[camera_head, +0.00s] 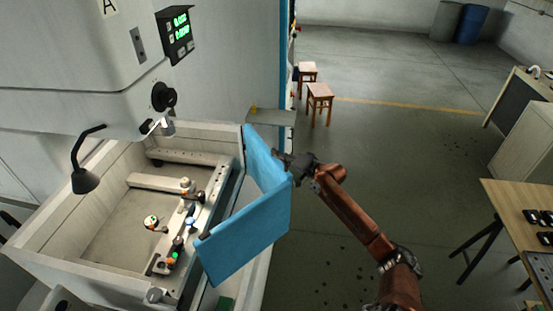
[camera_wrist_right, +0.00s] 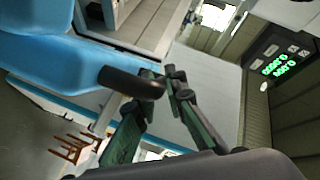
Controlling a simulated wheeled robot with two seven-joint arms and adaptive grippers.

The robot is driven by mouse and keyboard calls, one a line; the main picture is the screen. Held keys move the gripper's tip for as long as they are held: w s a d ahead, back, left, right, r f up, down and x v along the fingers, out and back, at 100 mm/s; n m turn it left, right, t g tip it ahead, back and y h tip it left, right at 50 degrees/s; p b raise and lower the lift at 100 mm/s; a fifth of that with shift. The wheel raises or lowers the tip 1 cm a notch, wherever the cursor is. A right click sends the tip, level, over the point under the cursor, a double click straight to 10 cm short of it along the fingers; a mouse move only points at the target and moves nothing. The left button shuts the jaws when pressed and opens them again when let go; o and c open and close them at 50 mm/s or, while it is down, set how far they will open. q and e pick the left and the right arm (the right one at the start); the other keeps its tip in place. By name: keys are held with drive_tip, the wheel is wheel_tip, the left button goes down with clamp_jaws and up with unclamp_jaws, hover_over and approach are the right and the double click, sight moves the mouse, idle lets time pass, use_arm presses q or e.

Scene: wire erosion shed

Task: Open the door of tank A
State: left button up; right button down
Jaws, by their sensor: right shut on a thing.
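The machine carries a letter A plate (camera_head: 110,6) above an open-topped pale tank (camera_head: 60,262). The blue door (camera_head: 248,235) of the tank shows as two panels meeting at an angle. Its near panel stands out from the tank's right side, with a gap to the rim, so the door is at least partly open. My right gripper (camera_head: 284,158) is at the door's far panel. In the right wrist view, its fingers (camera_wrist_right: 166,82) are closed at a dark handle (camera_wrist_right: 130,82) beside the blue door surface (camera_wrist_right: 40,60). The exact grip is partly hidden. My left gripper is not in view.
Inside the tank are fixtures (camera_head: 185,205) and a clamped part. A black lamp (camera_head: 85,180) hangs over its left rim. A green display (camera_head: 178,30) is on the machine. Stools (camera_head: 320,97) stand behind; a workbench (camera_head: 510,200) is at right. The floor between is clear.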

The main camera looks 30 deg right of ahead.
idle(0.4)
drive_tip(key=c, duration=2.2)
unclamp_jaws()
drive_tip(key=shift+c, duration=0.2)
drive_tip(key=v, duration=1.2)
